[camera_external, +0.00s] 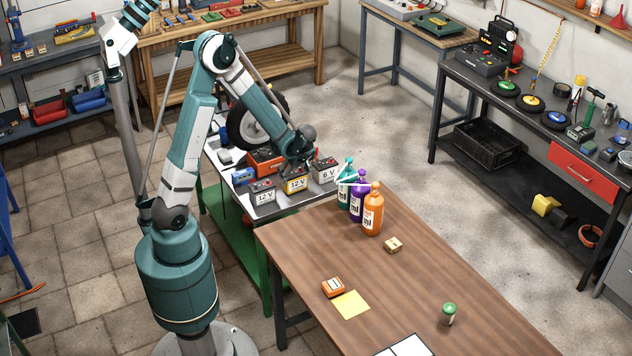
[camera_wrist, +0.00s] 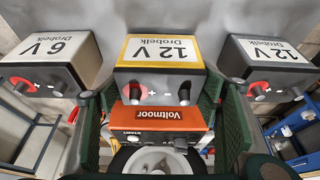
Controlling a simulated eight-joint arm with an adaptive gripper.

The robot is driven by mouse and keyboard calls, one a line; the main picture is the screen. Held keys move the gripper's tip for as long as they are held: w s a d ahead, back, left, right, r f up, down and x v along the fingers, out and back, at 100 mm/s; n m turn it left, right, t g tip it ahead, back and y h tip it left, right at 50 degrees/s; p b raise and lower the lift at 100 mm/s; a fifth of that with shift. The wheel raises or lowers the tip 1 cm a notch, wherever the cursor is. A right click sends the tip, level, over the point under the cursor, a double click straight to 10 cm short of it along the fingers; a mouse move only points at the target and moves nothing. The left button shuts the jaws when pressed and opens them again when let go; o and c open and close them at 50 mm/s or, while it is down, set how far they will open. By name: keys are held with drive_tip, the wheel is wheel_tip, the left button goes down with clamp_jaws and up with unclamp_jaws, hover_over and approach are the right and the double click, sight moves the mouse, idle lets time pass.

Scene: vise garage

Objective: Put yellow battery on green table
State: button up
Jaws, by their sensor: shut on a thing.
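The yellow battery, with a yellow top and a "12 V" label, is among other batteries (camera_external: 295,184) and is central in the wrist view (camera_wrist: 160,52). My gripper (camera_external: 297,163) is over it from above; in the wrist view its dark green fingers (camera_wrist: 160,98) stand at the battery's two sides, shut on it. The green table has a grey top (camera_external: 285,209) and a green frame with a lower shelf (camera_external: 236,226). The battery is at or just above that grey top; I cannot tell whether its base touches.
An orange Voltmoor charger (camera_external: 265,161) and a wheel (camera_external: 255,125) are behind. The brown table (camera_external: 400,275) is in front, with bottles (camera_external: 372,212) near its back edge.

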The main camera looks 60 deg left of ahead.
drive_tip(key=shift+f, duration=0.3)
drive_tip(key=shift+f, duration=0.15)
drive_tip(key=o, duration=1.5)
drive_tip(key=shift+p+v, duration=1.2)
drive_tip(key=shift+v, duration=4.95)
